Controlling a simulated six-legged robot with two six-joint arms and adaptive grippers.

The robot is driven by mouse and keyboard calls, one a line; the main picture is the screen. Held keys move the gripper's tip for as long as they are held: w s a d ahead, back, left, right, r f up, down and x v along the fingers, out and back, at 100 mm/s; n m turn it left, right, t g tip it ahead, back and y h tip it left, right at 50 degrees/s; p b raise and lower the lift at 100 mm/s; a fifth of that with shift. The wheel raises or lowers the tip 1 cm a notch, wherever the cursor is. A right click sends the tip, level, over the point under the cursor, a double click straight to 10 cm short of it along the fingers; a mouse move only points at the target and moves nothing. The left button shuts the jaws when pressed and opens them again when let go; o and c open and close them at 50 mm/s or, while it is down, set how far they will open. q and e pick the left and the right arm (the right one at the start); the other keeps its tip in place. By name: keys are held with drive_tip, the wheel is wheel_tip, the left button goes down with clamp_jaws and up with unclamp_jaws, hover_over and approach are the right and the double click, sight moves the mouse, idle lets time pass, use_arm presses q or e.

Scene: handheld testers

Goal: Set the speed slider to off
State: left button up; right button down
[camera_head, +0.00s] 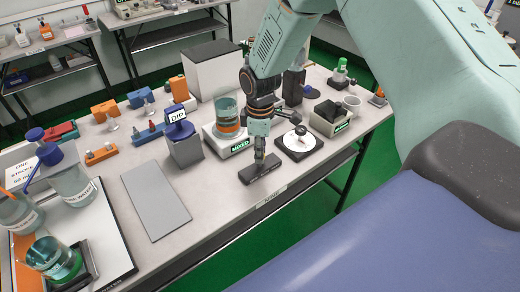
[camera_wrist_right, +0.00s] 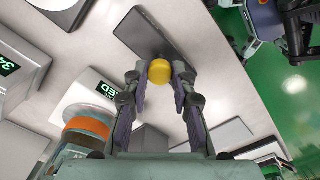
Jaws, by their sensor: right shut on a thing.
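A dark grey handheld device (camera_head: 250,175) lies near the front edge of the table. It also shows as a dark slab in the right wrist view (camera_wrist_right: 150,30). My right gripper (camera_head: 260,156) points down at the device. I cannot make out a slider track or any speed marking; the fingers hide part of that end. My left gripper is not in view.
Behind the device stands a white stirrer with a lit display (camera_head: 241,146) and a beaker (camera_head: 227,112). A black square plate with a white disc (camera_head: 300,146) is to the right. A grey flat panel (camera_head: 155,200) lies to the left. The table's front edge is close.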

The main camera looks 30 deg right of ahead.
drive_tip(key=a, duration=0.4)
drive_tip(key=shift+s+a+r+p, duration=0.1)
drive_tip(key=shift+p, duration=0.2)
drive_tip(key=c, duration=1.1)
unclamp_jaws()
drive_tip(key=shift+a, duration=0.15)
drive_tip(key=shift+s, duration=0.1)
wheel_tip(320, 180, up, 12)
